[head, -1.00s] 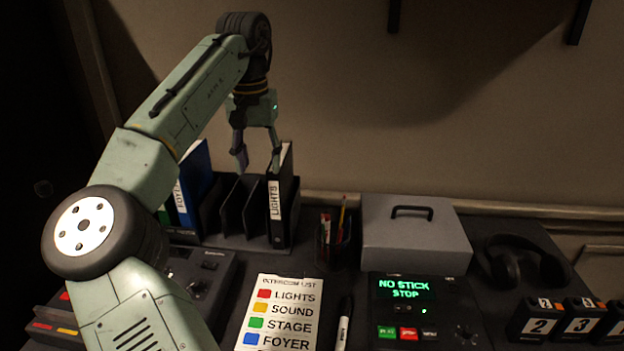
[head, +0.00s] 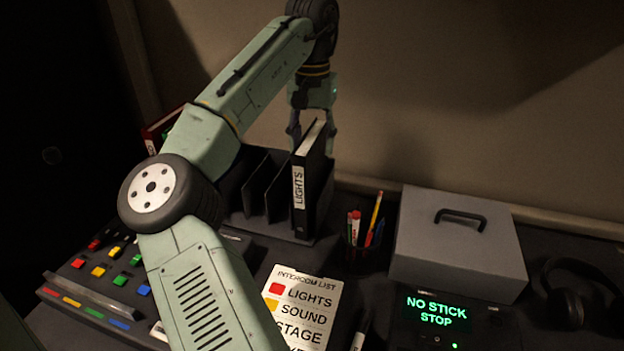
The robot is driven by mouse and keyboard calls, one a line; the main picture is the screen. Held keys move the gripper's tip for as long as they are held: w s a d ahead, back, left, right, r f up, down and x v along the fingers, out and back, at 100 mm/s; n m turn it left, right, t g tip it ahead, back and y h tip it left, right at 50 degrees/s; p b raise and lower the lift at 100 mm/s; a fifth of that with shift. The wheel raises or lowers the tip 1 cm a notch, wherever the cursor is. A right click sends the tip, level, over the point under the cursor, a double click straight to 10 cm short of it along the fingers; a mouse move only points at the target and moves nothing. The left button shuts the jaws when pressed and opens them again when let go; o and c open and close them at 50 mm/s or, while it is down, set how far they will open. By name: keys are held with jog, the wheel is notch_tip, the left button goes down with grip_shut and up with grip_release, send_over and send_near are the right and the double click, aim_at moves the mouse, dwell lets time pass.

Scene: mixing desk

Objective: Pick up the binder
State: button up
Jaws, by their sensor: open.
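The black binder labelled LIGHTS (head: 308,190) stands upright in the right-hand slot of a dark desk rack (head: 254,190). My gripper (head: 313,130) is open at the top of this binder, pointing down. One finger shows at the left of the binder's upper edge and the other at its right. I cannot tell whether either finger touches it. The binder's far side and part of the fingers are hidden. A red binder (head: 158,128) shows at the far left, mostly behind my arm.
A pen cup (head: 362,245) stands just right of the rack. Beyond it are a grey box with a handle (head: 458,245), headphones (head: 570,300) and a device reading NO STICK STOP (head: 437,320). An INTERCOM LIST card (head: 302,305) and a button panel (head: 105,275) lie in front. The middle slots are empty.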

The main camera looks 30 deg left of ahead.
aim_at(312, 179)
notch_tip(312, 179, down, 5)
jog(key=shift+s+r+p, duration=0.1)
jog(key=shift+p, duration=0.45)
jog(key=shift+c, duration=0.5)
grip_shut()
